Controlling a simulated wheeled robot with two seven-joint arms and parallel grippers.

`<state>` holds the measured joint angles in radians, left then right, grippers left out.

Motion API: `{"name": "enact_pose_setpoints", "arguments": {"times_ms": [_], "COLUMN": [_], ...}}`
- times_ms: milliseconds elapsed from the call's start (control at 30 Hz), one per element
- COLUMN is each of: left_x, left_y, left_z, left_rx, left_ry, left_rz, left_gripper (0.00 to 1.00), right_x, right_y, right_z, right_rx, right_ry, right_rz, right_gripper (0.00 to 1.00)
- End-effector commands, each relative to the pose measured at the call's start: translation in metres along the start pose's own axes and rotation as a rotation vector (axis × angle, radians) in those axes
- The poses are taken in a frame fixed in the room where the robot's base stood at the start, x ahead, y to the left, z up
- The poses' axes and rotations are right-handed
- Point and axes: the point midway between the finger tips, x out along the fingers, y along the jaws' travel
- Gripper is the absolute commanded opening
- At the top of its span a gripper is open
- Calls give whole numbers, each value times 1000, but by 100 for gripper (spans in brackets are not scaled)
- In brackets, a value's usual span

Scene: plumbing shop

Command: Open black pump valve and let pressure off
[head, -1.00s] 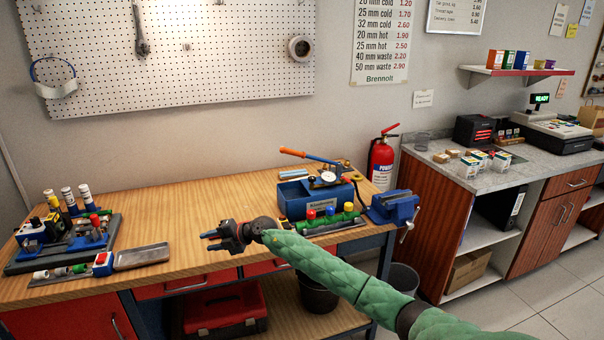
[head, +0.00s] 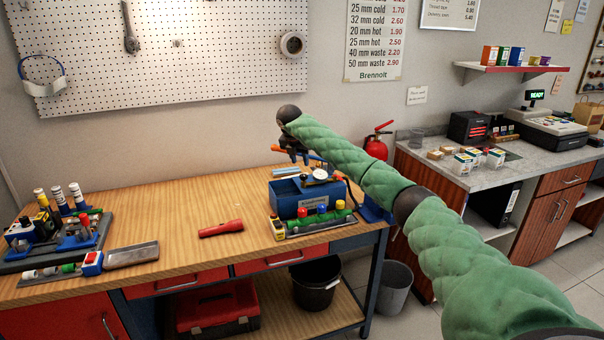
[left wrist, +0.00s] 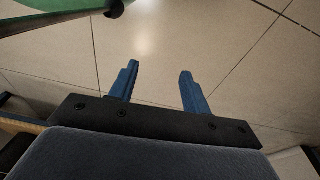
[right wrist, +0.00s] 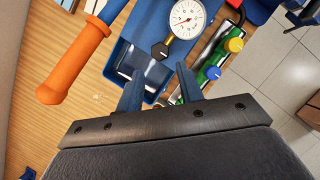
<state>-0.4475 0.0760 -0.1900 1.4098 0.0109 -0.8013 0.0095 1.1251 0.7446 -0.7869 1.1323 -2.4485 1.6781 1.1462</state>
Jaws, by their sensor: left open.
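The blue test pump (head: 300,200) stands at the right end of the bench, with a white round gauge (head: 320,174) on it. In the right wrist view the gauge (right wrist: 186,18) shows a red needle. A black valve knob (right wrist: 160,50) sits below the gauge. The orange pump handle (right wrist: 75,62) lies to its left. My right gripper (head: 294,158) points down over the pump; in its wrist view the fingers (right wrist: 158,82) are apart, with the black knob just beyond and between the tips, apparently not gripped. My left gripper (left wrist: 158,72) is open and empty above the floor.
A manifold with coloured knobs (head: 320,226) stands in front of the pump. A red torch (head: 220,228) lies mid-bench. A grey tray (head: 132,254) and fittings rack are at left. A fire extinguisher (head: 376,148) is behind. The bench's middle is mostly clear.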

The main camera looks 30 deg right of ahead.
Motion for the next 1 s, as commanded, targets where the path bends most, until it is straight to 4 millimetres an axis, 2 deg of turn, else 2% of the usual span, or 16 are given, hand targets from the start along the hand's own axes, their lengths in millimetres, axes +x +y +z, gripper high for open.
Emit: {"name": "enact_pose_setpoints", "arguments": {"times_ms": [100, 200, 633, 1000], "left_x": [0, 14, 48, 56], "left_y": [-1, -21, -34, -36], "left_z": [8, 5, 34, 43], "left_rx": [2, 14, 26, 29], "left_ry": [-2, 10, 37, 44], "left_rz": [-2, -23, -36, -39], "left_gripper": [48, 48, 48, 48], "right_x": [6, 15, 66, 77], "right_y": [0, 0, 1, 0], "right_z": [0, 0, -1, -1], "right_rx": [0, 0, -1, -1], "right_ry": [1, 2, 3, 1], "right_rz": [-3, -2, 0, 2], "right_gripper": [37, 37, 37, 37]}}
